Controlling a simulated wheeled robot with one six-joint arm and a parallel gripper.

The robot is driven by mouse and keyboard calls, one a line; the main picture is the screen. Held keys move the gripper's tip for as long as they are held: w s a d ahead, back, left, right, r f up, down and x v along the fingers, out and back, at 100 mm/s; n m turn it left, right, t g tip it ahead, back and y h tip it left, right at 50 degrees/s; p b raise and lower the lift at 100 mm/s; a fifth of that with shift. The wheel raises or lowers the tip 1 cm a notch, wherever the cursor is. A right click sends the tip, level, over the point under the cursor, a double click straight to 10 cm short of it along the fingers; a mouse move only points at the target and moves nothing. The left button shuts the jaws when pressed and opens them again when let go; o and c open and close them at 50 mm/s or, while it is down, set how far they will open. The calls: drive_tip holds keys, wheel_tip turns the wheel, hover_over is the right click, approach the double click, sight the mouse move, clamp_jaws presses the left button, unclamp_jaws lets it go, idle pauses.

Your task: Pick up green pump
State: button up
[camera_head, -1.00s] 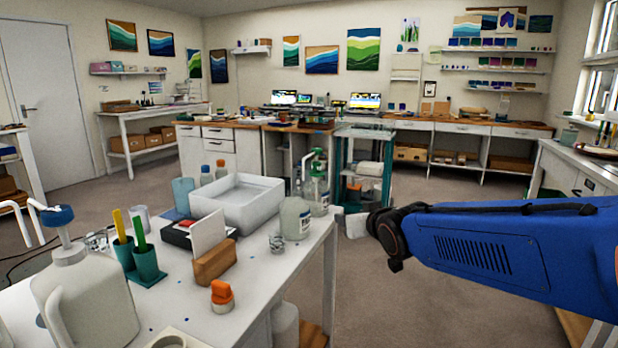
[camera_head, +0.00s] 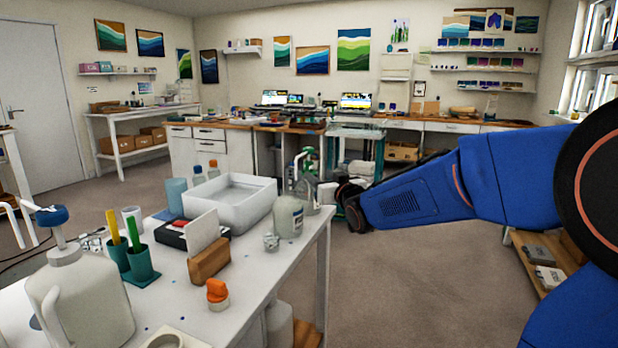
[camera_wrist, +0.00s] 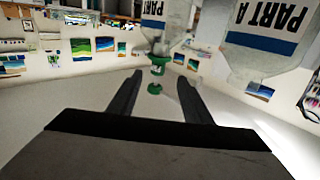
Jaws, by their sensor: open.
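The green pump (camera_head: 309,157) tops a clear bottle (camera_head: 309,190) near the far right corner of the white table. In the wrist view, which is upside down, the green pump (camera_wrist: 157,68) shows between the finger lines, on a bottle labelled PART A (camera_wrist: 166,18). My gripper (camera_head: 335,194) is just right of this bottle in the head view. In the wrist view my gripper (camera_wrist: 160,77) is open, with both dark fingers reaching toward the pump and nothing held. I cannot tell how far the pump is beyond the fingertips.
A white tray (camera_head: 262,203), a wooden card holder (camera_head: 210,262) and an orange-capped jar (camera_head: 217,294) are on the table. The floor right of the table is clear.

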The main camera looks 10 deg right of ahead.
sight(311, 167)
drive_tip(key=shift+w+a+r, duration=0.1)
drive_tip(key=shift+w+a, duration=0.1)
drive_tip(key=shift+w, duration=1.5)
drive_tip(key=shift+w+a+f, duration=0.1)
drive_tip(key=shift+w+a, duration=0.15)
drive_tip(key=shift+w, duration=1.5)
drive_tip(key=shift+w+a+r, duration=0.1)
drive_tip(key=shift+w+a, duration=0.1)
drive_tip(key=shift+w, duration=1.5)
drive_tip(key=shift+c, duration=0.7)
clamp_jaws()
